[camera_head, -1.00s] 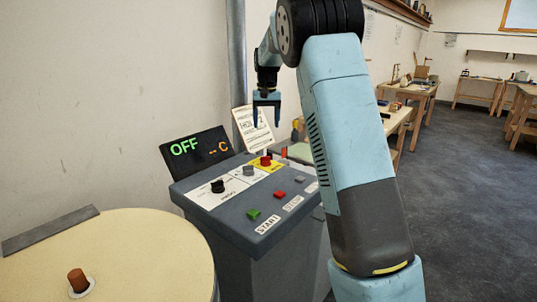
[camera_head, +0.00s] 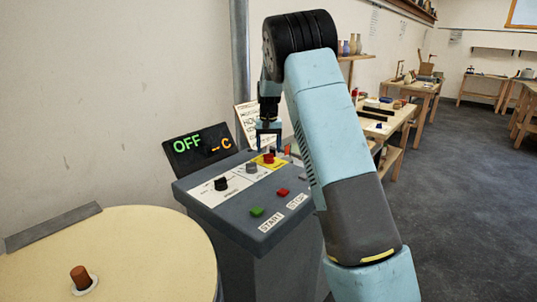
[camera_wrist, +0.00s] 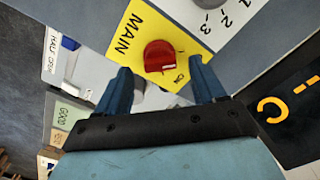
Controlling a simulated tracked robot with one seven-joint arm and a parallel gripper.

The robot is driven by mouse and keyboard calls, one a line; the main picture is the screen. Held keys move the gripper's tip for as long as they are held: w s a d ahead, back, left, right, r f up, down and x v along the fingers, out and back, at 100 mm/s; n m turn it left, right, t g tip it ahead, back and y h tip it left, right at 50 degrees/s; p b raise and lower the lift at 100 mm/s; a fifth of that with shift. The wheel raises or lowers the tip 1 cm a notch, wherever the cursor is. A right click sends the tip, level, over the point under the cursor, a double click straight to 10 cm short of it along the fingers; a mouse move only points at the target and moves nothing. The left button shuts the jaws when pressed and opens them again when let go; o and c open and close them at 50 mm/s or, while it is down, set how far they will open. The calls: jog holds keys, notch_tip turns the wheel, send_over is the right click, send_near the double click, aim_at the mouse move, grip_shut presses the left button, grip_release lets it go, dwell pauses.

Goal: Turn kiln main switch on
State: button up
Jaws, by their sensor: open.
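The kiln main switch is a red knob (camera_wrist: 160,55) on a yellow plate marked MAIN in the wrist view, with a small ON mark near it. It also shows on the control box in the head view (camera_head: 268,158). My gripper (camera_head: 269,146) is open and points down over the switch. In the wrist view its two blue fingers (camera_wrist: 162,78) stand apart on either side of the knob's near side. I cannot tell whether they touch it. The display (camera_head: 198,146) reads OFF and --C in the head view.
The control box (camera_head: 235,208) also carries a black knob (camera_head: 221,184), a grey knob (camera_head: 251,168), a green START button (camera_head: 256,212) and a red STOP button (camera_head: 283,192). The round kiln lid (camera_head: 150,250) with a brown plug (camera_head: 80,277) is at lower left. A wall rises behind.

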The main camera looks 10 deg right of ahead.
aim_at(268, 154)
jog(key=shift+f, duration=1.55)
jog(key=shift+c, duration=0.4)
jog(key=c, duration=1)
jog(key=shift+o, duration=0.2)
